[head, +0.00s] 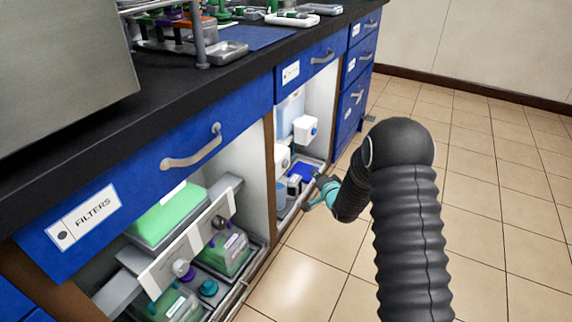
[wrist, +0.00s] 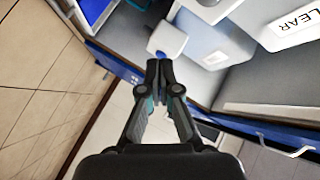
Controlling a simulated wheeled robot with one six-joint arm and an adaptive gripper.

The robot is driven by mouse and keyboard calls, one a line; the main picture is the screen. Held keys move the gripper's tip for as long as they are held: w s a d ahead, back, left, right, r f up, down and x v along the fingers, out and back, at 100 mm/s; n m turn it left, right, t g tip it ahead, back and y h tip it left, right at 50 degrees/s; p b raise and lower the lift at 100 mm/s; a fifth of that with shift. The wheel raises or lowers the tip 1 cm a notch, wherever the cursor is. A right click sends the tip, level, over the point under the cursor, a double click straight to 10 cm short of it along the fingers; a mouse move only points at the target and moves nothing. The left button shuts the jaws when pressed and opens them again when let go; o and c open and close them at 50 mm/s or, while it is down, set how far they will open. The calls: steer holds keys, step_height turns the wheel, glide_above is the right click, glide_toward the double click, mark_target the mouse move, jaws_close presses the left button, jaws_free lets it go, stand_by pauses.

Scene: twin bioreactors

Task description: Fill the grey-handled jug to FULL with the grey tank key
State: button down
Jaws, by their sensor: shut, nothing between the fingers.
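My gripper (head: 322,188) is in front of the right open cabinet, at the end of my dark ribbed arm. In the wrist view its fingers (wrist: 158,70) are closed together and empty, with the tips near a white block (wrist: 168,40). In the head view, one white box with a blue round spot (head: 306,130) sits high in that cabinet, and another white piece (head: 283,157) sits lower left. A small dark and white item (head: 293,185) and a bluish translucent vessel (head: 281,196) stand below. I cannot tell which is the grey-handled jug or the grey key.
The left cabinet, under the FILTERS drawer (head: 85,215), holds a green tank (head: 168,214) and green-filled containers (head: 222,254). A black counter (head: 150,115) runs above. A CLEAR label (wrist: 292,28) shows in the wrist view. The tiled floor (head: 500,210) at right is free.

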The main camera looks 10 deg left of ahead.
mark_target(286, 164)
steer(key=w+a, duration=0.2)
steer(key=a, duration=0.5)
steer(key=shift+w+a, duration=0.15)
steer(key=shift+w, duration=0.15)
steer(key=shift+a+b, duration=0.2)
steer(key=shift+b, duration=0.15)
stand_by(1.0)
steer(key=shift+w+a, duration=0.1)
steer(key=shift+a, duration=0.1)
